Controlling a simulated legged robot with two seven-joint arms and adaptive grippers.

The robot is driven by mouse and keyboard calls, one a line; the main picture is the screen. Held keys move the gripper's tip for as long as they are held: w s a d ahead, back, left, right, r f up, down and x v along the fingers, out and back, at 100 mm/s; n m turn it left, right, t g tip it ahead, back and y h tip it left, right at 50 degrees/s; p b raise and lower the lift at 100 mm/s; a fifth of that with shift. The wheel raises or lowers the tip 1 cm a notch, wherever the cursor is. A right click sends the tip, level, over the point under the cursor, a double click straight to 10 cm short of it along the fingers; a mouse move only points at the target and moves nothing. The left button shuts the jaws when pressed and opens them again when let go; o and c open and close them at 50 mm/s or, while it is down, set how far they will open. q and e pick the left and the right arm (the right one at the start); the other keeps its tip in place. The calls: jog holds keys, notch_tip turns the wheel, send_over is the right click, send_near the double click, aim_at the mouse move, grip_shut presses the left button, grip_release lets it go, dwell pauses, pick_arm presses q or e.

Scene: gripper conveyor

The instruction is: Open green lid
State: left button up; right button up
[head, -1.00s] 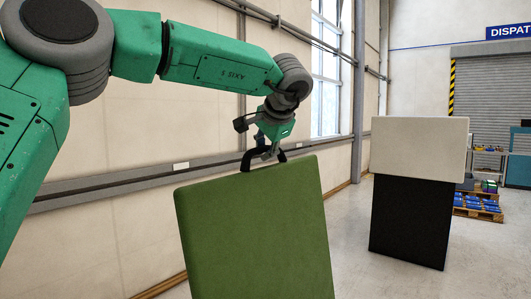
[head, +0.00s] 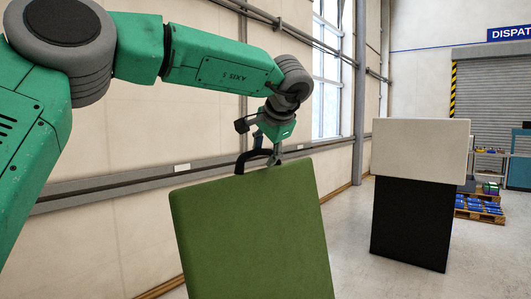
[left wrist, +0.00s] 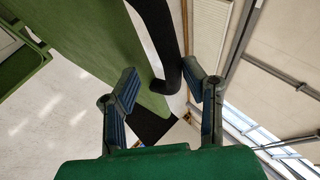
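The green lid (head: 255,235) stands tilted up as a broad panel in the lower middle of the head view. A black handle (head: 241,165) sits at its top edge. My left gripper (head: 273,154) is at this edge, beside the handle's right part. In the left wrist view my left gripper (left wrist: 160,70) has its two fingers apart. The dark handle (left wrist: 158,30) passes between them, its bent end close to the right finger. The lid (left wrist: 75,30) lies beyond the left finger there. I cannot tell whether a finger touches the handle. My right gripper is not in view.
A black stand with a white box top (head: 420,150) is to the right. A wall with a grey rail (head: 100,188) runs behind the arm. A pallet with blue items (head: 480,207) lies far right. In the left wrist view, a green-edged frame (left wrist: 38,47) shows at upper left.

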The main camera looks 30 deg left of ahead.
pick_arm(q)
jog(key=shift+f, duration=0.1)
jog(key=v, duration=1.2)
jog(key=shift+w+a, duration=0.1)
jog(key=shift+a, duration=0.1)
